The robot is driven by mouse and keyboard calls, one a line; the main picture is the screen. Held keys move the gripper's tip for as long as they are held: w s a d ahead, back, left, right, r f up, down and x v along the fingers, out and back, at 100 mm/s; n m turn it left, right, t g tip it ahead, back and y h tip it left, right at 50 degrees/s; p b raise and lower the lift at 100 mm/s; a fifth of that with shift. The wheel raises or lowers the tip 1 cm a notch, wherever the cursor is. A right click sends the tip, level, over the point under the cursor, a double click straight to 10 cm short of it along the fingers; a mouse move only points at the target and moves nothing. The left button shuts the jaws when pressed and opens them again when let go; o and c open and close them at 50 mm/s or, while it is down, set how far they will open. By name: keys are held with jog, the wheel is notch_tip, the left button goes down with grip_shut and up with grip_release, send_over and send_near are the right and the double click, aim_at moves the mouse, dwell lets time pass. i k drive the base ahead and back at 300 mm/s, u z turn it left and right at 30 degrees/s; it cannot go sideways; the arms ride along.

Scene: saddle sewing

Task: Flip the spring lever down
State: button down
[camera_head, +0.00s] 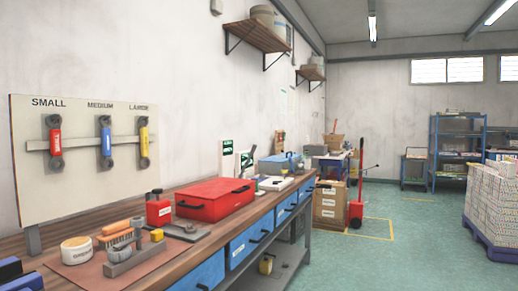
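No part that I can surely name the spring lever shows. A small grey metal fixture (127,262) with an upright post and a yellow piece sits on a brown mat (92,277) at the near end of the bench. A red block-like device (158,211) with a dark upright top stands behind it, beside a flat grey plate (188,231). Any lever on these is too small to tell. A wall board (85,185) marked SMALL, MEDIUM and LARGE holds a red-handled tool (55,142), a blue-handled tool (106,143) and a yellow-handled tool (144,141). My gripper is not in view.
The wooden bench (256,205) runs along the left wall with blue drawers (250,242). The green floor (400,255) is open to the right, before a loaded pallet (490,240).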

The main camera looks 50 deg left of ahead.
aim_at(254, 147)
jog(key=i, duration=1.9)
jog(key=u, duration=3.35)
jog(key=i, duration=0.95)
jog(key=u, duration=0.1)
